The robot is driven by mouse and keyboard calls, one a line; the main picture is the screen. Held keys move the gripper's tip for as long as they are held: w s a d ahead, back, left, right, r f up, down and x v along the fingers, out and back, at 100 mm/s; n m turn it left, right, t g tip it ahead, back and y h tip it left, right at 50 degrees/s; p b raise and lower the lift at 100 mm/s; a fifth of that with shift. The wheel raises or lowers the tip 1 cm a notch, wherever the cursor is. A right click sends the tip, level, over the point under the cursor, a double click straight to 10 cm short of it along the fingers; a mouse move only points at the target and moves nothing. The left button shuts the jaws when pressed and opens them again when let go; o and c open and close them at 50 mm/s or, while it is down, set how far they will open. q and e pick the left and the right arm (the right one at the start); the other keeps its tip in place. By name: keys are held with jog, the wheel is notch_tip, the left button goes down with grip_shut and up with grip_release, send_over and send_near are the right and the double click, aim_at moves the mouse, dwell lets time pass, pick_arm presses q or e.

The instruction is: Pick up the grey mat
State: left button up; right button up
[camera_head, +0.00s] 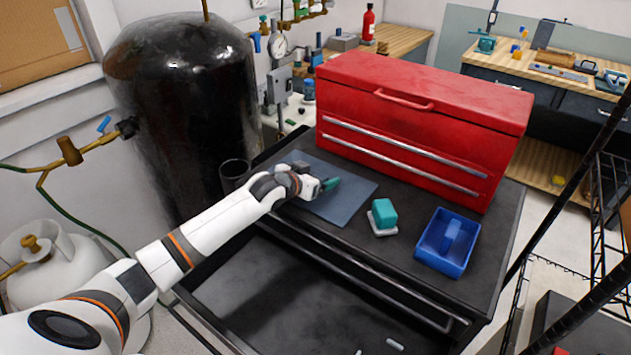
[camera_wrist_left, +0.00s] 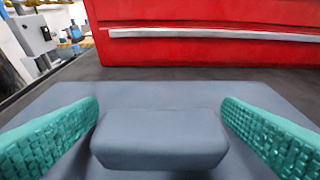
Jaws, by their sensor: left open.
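The grey mat (camera_head: 352,188), blue-grey in colour, lies flat on the black cabinet top in front of the red toolbox. In the left wrist view the mat (camera_wrist_left: 150,94) spreads beneath the fingers. A grey block-shaped piece (camera_wrist_left: 160,140) stands up from it between the fingers; I cannot tell whether it is part of the mat. My left gripper (camera_head: 324,185) is over the mat, open, with teal finger pads on either side of this piece. A gap shows at each side. The arm hides part of the mat in the head view. My right gripper is not in view.
The red toolbox (camera_head: 420,120) stands close behind the mat. A teal block on a pale base (camera_head: 383,216) and a blue bin (camera_head: 432,258) holding a blue piece are to the right. A dark cup (camera_head: 235,174) stands left. An open drawer (camera_head: 265,292) juts out below.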

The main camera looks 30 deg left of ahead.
pick_arm(q)
jog(key=shift+s+r, duration=0.1)
jog(key=shift+c, duration=1.1)
jog(key=c, duration=0.9)
jog(key=shift+r, duration=0.1)
